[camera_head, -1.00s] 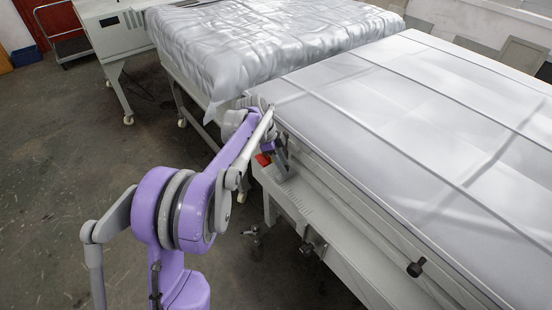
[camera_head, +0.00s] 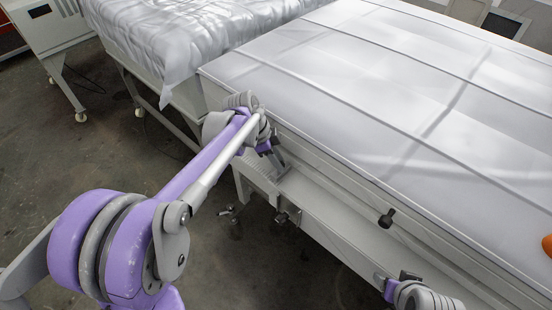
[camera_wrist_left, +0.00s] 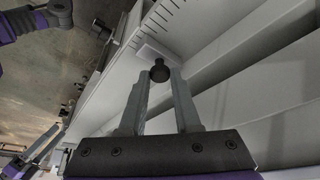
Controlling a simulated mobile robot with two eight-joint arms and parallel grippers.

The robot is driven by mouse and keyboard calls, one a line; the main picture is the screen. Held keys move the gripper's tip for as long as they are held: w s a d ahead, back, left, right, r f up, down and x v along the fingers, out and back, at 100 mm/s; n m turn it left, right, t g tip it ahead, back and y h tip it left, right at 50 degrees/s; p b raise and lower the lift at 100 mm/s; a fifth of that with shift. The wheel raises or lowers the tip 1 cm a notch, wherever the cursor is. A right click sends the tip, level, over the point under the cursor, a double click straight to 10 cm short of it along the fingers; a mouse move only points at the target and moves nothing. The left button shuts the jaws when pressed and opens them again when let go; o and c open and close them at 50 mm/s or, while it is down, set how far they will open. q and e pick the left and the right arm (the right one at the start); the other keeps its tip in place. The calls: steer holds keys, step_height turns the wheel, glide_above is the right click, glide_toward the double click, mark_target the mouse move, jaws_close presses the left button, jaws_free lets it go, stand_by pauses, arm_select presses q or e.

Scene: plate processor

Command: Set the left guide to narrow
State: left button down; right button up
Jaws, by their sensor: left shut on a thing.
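The left guide's black knob (camera_wrist_left: 159,70) shows in the left wrist view, on a pale plate beside a scale of dark tick marks (camera_wrist_left: 165,18). My left gripper (camera_wrist_left: 158,82) is shut on this knob, with one grey finger on each side. In the head view my left gripper (camera_head: 279,164) is at the near side rail of the machine, close to its left corner, and the wrist hides the knob. Part of my right arm's wrist end, with its gripper (camera_head: 408,277), shows at the bottom right, and its fingers cannot be made out.
Another black knob (camera_head: 386,218) stands out from the side rail further right. The long white machine top (camera_head: 400,110) fills the right. A table under a shiny silver cover (camera_head: 190,40) stands behind. The grey floor (camera_head: 60,150) at the left is open.

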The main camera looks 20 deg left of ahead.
arm_select(q)
steer(key=c, duration=0.6)
jaws_free()
steer(key=shift+s+d, duration=0.1)
steer(key=shift+d, duration=0.15)
steer(key=shift+a, duration=0.1)
steer(key=shift+r, duration=0.15)
steer(key=v, duration=1)
steer(key=shift+a+r+p, duration=0.15)
steer(key=shift+r+p, duration=0.05)
steer(key=shift+p, duration=0.1)
steer(key=shift+s, duration=0.1)
steer(key=s+d+f+n+t+y, duration=0.1)
steer(key=s+f+n, duration=0.2)
steer(key=s, duration=0.4)
steer(key=s+d+f+n+t+y, duration=0.1)
steer(key=s+f+n, duration=0.3)
steer(key=s+n, duration=0.2)
steer(key=s+d+f+n+t+y, duration=0.1)
steer(key=s+f+n+y, duration=0.1)
steer(key=s, duration=0.5)
steer(key=shift+s+d+f+n+t, duration=0.15)
steer(key=shift+f+n, duration=0.2)
steer(key=shift+n, duration=0.25)
steer(key=shift+s+d+f+n+t, duration=0.1)
steer(key=shift+s+f+n+t, duration=0.1)
steer(key=shift+f+n, duration=0.3)
